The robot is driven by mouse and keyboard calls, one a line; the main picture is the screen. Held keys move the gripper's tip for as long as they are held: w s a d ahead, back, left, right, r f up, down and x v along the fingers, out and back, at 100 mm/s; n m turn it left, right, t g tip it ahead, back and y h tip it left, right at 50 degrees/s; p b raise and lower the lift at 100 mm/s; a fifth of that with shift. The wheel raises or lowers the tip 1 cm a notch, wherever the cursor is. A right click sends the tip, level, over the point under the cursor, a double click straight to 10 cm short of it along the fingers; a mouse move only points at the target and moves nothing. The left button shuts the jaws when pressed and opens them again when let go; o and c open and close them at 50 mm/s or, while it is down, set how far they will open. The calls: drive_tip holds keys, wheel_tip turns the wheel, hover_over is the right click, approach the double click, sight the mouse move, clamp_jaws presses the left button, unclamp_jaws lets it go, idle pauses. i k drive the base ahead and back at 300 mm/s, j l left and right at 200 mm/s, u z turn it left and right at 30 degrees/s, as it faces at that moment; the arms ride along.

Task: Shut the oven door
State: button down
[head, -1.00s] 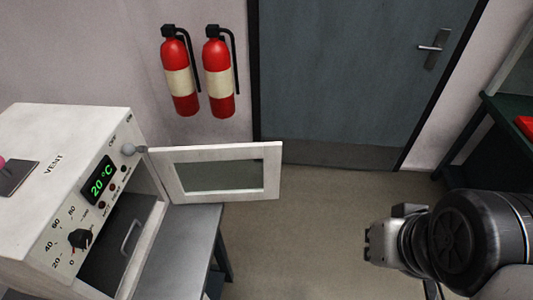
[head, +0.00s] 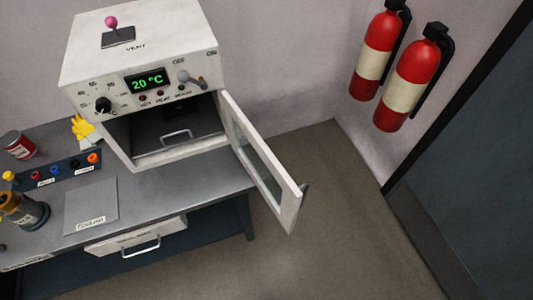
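The oven (head: 95,65) is a white box on the grey bench at the upper left of the head view. Its green display reads 20 °C. The oven door (head: 288,205) stands wide open, hinged at the oven's right side, and swings out past the bench's right end over the floor. It has a white frame with a glass pane (head: 255,160) and a dark handle at its outer edge. Inside the open cavity a tray with a pale handle (head: 176,134) shows. My gripper is not in view.
The bench (head: 165,190) holds a cooling plate (head: 91,204), a strip of coloured knobs (head: 55,172), a red can (head: 20,146) and a brown bottle (head: 24,211). Two fire extinguishers (head: 379,50) hang on the wall at the right. The floor (head: 345,220) right of the door is clear.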

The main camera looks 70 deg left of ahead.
sight(292, 199)
drive_tip(key=i+u, duration=0.15)
drive_tip(key=u, duration=0.3)
drive_tip(key=i+u, duration=0.2)
drive_tip(key=u, duration=0.25)
drive_tip(key=i+u, duration=0.15)
drive_tip(key=u, duration=0.35)
drive_tip(key=i+l+u, duration=0.15)
drive_tip(key=u, duration=0.3)
drive_tip(key=i+l+u, duration=0.15)
drive_tip(key=u, duration=0.3)
drive_tip(key=i+u, duration=0.15)
drive_tip(key=u, duration=0.3)
drive_tip(key=i+l+u, duration=0.15)
drive_tip(key=u, duration=0.3)
drive_tip(key=i+l+u, duration=0.15)
drive_tip(key=u, duration=0.25)
drive_tip(key=i+l+u, duration=0.1)
drive_tip(key=l+u, duration=0.2)
drive_tip(key=u, duration=0.15)
drive_tip(key=i+l+u, duration=0.1)
drive_tip(key=u, duration=0.35)
drive_tip(key=k+j+u, duration=0.35)
drive_tip(key=k+j, duration=0.15)
